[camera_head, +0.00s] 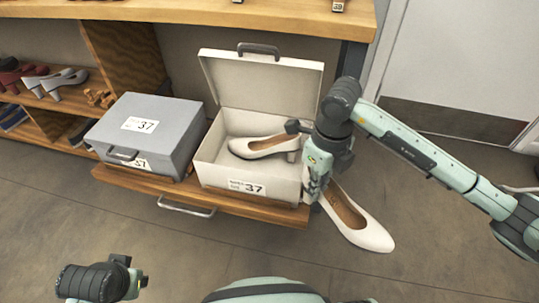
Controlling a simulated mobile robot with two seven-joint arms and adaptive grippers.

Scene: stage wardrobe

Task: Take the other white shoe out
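An open white shoe box (243,186) marked 37 sits on the pulled-out wooden shelf, its lid raised at the back. One white heeled shoe (262,147) lies inside it, toe left, heel right. A second white shoe (366,232) is outside the box at its right, tilted toe-down over the floor. My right gripper (314,190) is at the box's right edge, shut on the heel end of this second shoe; the fingers partly hide the grip. My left gripper (138,279) is low at the left, away from the box, its finger opening unclear.
A closed grey box (147,127), also marked 37, stands left of the white box. The wooden shelf (250,205) has a metal handle (186,207) in front. A rack with other shoes (55,82) is at the far left. The floor in front is clear.

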